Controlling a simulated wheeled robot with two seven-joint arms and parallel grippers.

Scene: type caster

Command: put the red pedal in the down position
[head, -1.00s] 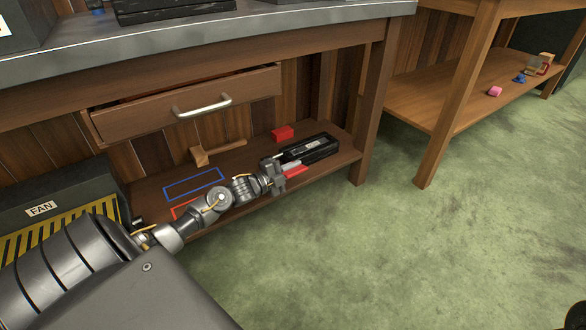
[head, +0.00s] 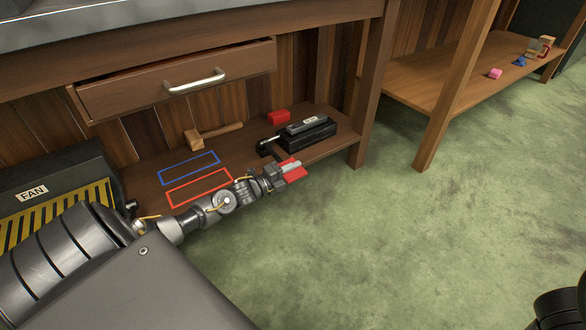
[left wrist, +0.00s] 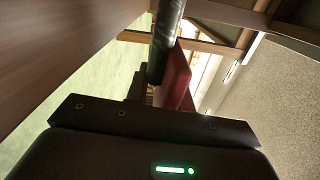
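A black device (head: 292,137) with a pale label lies at the right of the low wooden shelf. A small red block (head: 279,117) sits behind it, near the back wall. My left gripper (head: 291,169) is in front of the device, at the shelf's front edge. Red parts show on both sides of a grey strip at its tips. In the left wrist view a red piece (left wrist: 176,78) shows beside a dark bar (left wrist: 164,45). I cannot tell whether this red is the pedal or part of the gripper, nor how far the fingers are apart. My right gripper is out of view.
The shelf (head: 150,191) bears a blue rectangle outline (head: 188,179), a red one (head: 172,198) and a wooden mallet (head: 205,135). A drawer (head: 130,92) hangs above. A box marked FAN (head: 32,194) stands at the left. The green floor (head: 400,240) is clear.

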